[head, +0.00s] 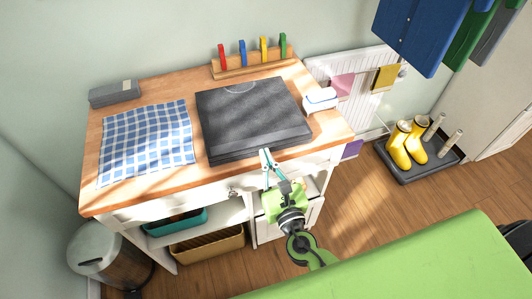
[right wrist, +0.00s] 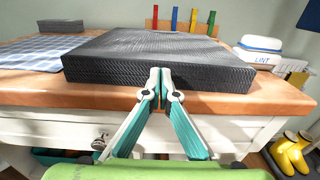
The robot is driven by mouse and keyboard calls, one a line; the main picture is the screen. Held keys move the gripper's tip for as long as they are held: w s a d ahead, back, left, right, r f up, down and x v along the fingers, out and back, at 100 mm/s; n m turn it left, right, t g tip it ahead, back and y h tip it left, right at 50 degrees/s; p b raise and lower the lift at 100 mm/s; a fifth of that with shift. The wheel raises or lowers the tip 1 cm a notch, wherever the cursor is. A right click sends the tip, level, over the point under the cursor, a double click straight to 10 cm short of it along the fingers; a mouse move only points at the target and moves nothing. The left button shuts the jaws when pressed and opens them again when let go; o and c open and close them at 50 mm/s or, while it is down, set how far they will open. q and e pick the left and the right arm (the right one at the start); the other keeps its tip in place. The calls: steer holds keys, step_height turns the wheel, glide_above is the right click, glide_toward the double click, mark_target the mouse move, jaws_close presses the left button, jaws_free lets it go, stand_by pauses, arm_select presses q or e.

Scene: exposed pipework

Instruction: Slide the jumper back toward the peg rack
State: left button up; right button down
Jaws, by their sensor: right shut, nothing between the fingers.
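The jumper (head: 252,112) is a dark grey folded stack lying flat on the wooden tabletop, its front side close to the table's front edge. The peg rack (head: 252,68) is a wooden strip with red, blue, yellow and green pegs, behind the jumper; a gap of tabletop lies between them. My right gripper (head: 265,158) is shut and empty at the middle of the jumper's front side. In the right wrist view its fingertips (right wrist: 160,78) overlap the jumper's front face (right wrist: 110,72); I cannot tell whether they touch. My left gripper is not in view.
A blue checked cloth (head: 147,140) lies left of the jumper, with a grey folded item (head: 110,94) behind it. A white box (head: 320,99) marked LINT stands near the jumper's right side. Shelves with baskets (head: 207,250) are below the tabletop.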

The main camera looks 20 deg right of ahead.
mark_target(257, 133)
steer(key=shift+w, duration=0.2)
steer(key=w, duration=0.9)
steer(key=shift+a, duration=0.1)
